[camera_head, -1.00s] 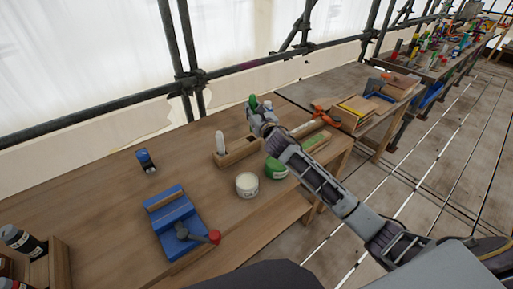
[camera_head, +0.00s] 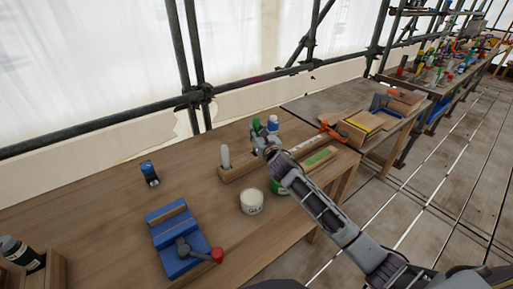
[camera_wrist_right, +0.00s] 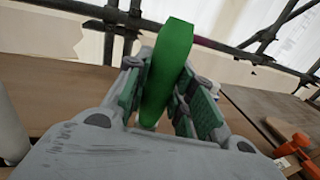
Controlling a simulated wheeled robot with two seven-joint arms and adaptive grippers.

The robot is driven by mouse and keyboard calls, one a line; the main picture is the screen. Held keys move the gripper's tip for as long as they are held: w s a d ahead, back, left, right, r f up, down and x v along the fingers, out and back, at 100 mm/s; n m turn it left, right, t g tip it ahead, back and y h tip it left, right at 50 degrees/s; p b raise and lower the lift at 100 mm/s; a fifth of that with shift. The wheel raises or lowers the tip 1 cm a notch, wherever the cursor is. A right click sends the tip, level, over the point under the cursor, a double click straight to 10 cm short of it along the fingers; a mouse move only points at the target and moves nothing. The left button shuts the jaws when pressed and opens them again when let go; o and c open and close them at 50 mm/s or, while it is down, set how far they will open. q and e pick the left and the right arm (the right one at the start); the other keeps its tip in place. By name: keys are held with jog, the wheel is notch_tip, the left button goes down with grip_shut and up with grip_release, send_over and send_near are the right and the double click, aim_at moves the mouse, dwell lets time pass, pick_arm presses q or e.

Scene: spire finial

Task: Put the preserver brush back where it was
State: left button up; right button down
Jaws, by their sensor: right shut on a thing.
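The preserver brush appears to be the green-handled thing (camera_head: 256,124) in my right gripper (camera_head: 263,143). In the right wrist view its broad green handle (camera_wrist_right: 167,70) stands upright between the two shut fingers (camera_wrist_right: 165,100). Its lower end is hidden by the gripper. The gripper is over the back of the bench, by the right part of a wooden block (camera_head: 238,173). A white upright thing (camera_head: 225,157) stands at the block's left part. I cannot tell whether the brush touches the block. My left gripper is not in view.
A white tub (camera_head: 251,202) and a partly hidden green can (camera_head: 277,187) stand in front of the block. A white-and-blue bottle (camera_head: 273,124) shows behind my gripper. A blue vise (camera_head: 178,238) is at front left. The wooden bench (camera_head: 110,215) is clear between them.

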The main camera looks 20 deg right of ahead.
notch_tip(320, 180, down, 2)
jog(key=shift+f, duration=0.6)
jog(key=shift+f+b, duration=0.3)
notch_tip(320, 180, down, 2)
jog(key=shift+f, duration=0.3)
jog(key=shift+f+b, duration=0.15)
jog(key=shift+b, duration=0.2)
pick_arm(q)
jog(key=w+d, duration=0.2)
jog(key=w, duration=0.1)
pick_arm(e)
jog(key=c, duration=1.2)
grip_release()
